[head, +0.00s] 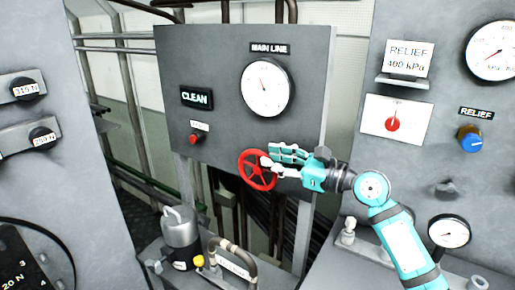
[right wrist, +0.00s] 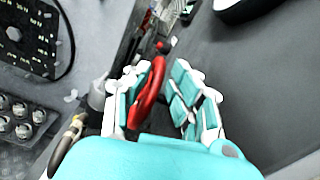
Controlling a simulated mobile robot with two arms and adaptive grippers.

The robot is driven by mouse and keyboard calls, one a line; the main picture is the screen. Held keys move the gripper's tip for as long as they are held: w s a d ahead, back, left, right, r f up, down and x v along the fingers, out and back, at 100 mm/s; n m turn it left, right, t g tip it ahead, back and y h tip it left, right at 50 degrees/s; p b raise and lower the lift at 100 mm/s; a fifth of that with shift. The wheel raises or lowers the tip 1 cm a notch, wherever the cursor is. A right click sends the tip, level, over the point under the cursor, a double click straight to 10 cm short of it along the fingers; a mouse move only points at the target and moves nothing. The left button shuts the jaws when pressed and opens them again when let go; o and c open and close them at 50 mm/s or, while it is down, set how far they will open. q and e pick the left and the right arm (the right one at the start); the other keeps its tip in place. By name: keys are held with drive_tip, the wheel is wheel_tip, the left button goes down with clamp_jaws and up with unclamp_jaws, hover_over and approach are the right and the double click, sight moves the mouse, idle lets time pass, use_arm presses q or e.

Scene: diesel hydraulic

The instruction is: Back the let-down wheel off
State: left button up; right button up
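The red handwheel (head: 244,164) is on the lower front of the grey panel below the main line gauge (head: 266,88). No label for the wheel is readable. My right gripper (head: 270,157) reaches in from the right at the wheel's right side. In the right wrist view the wheel's red rim (right wrist: 149,94) lies between the two fingers of the right gripper (right wrist: 158,72). The rim is close to the left finger, and a gap shows to the right finger. I cannot tell whether the left finger touches it. My left gripper is out of view.
A red button (head: 194,139) sits under the CLEAN sign (head: 196,98). A grey cylinder (head: 181,240) and a curved hose (head: 232,256) stand below the panel.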

drive_tip(key=x, duration=0.5)
drive_tip(key=shift+p, duration=0.35)
clamp_jaws()
